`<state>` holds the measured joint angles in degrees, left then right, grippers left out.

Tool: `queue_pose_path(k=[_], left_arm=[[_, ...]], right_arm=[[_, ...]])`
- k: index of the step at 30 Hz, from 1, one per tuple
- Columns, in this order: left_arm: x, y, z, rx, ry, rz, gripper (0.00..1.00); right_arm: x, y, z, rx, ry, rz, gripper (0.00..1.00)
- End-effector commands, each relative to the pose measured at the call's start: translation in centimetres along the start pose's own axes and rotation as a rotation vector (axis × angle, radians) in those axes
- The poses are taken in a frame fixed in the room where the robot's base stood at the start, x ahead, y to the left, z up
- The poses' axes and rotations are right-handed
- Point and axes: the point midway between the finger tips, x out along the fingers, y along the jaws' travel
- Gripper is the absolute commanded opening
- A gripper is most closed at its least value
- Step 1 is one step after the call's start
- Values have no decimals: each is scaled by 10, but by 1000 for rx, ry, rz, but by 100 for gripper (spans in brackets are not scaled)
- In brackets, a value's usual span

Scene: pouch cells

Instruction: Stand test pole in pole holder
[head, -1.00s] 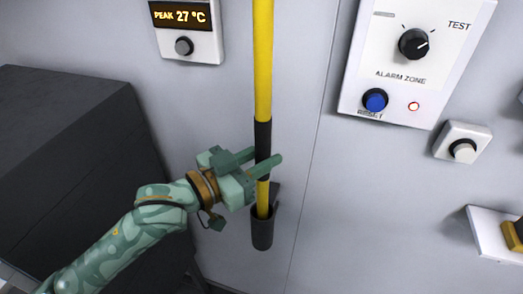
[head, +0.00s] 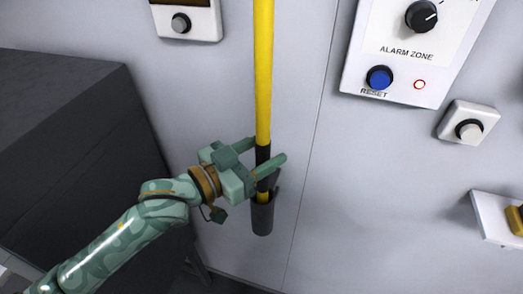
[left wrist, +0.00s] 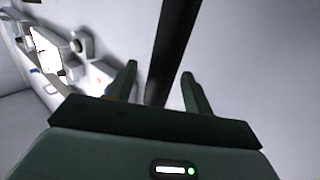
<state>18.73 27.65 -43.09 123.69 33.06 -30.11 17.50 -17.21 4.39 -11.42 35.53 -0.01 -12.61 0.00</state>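The test pole (head: 263,75) is a long yellow pole with a black grip band, and it stands upright with its lower end inside the dark pole holder (head: 262,219) on the grey wall. My left gripper (head: 269,157) is around the black band just above the holder. Its fingers are apart on either side of the pole. In the left wrist view the dark part of the pole (left wrist: 175,45) runs between the open fingers (left wrist: 160,82) with gaps showing at both sides. The pole's bottom end is hidden in the holder. My right gripper is not in view.
A white alarm panel (head: 408,50) with a knob and blue reset button is on the wall at the upper right. A white button box (head: 468,122) and a shelf (head: 492,222) are further right. A dark block (head: 75,140) stands at left.

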Motion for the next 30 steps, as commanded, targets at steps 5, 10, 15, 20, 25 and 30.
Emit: queue_pose_path(k=[5,10,15,20,25,30], left_arm=[[0,0,1,0,-2,0,51],[0,0,1,0,-2,0,51],[-13,0,2,0,-4,-1,51],[-49,0,4,2,-6,-1,51],[-100,0,6,2,-9,-1,51],[-140,1,2,0,-9,3,51]], right_arm=[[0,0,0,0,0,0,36],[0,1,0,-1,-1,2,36],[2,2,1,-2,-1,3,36],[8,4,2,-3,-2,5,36],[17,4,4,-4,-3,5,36],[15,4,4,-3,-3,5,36]])
